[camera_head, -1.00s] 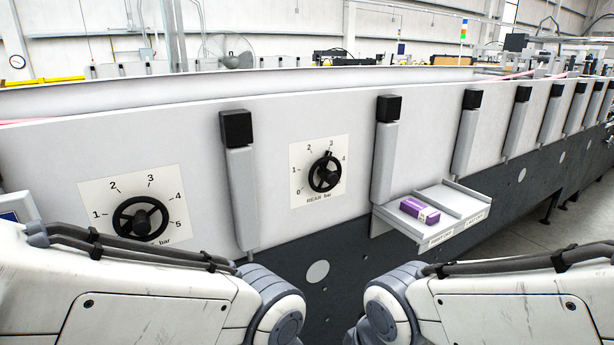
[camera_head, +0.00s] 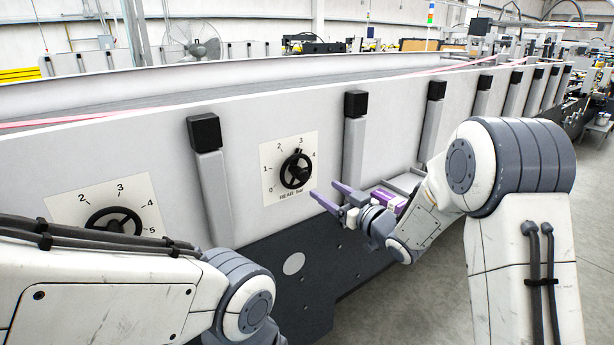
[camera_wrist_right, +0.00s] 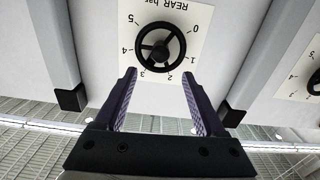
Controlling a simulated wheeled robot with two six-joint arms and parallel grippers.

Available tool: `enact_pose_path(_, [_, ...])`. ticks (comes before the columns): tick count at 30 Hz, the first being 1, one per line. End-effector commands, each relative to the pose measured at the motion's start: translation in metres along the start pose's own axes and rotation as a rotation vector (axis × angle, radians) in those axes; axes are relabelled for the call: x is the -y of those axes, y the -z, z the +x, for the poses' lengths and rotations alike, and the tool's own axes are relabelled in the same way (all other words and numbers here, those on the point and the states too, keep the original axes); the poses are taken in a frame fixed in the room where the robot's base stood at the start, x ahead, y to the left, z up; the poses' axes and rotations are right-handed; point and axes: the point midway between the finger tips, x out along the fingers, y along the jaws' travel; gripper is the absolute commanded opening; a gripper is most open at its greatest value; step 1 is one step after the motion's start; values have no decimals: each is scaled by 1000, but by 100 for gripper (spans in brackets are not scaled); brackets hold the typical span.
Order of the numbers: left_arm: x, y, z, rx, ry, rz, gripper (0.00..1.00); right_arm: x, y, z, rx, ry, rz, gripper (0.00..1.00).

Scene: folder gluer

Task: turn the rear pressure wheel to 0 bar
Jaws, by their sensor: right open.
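The rear pressure wheel (camera_head: 295,171) is a black spoked handwheel on a white dial plate marked "REAR bar". A small black knob at its rim stands near the 3 mark. The wheel also shows upside down in the right wrist view (camera_wrist_right: 159,48). My right gripper (camera_head: 329,192) is open and empty, with purple fingers, to the lower right of the dial and apart from the wheel. In the wrist view its fingertips (camera_wrist_right: 158,75) frame the space below the wheel. My left arm is in the head view, but its gripper is not.
Another dial with a black wheel (camera_head: 113,222) is at the left, partly behind my left arm. Grey posts with black caps (camera_head: 205,133) stand on both sides of the rear dial.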

Motion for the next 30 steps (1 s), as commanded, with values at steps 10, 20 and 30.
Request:
enact_pose_path(10, [-2,1,-24,0,0,0,50,2,3,64,1,3,-1,72])
enact_pose_path(20, [-2,2,-32,0,0,0,50,1,1,94,1,0,0,72])
enact_pose_path(30, [-2,2,-32,0,0,0,50,1,0,95,2,-1,0,41])
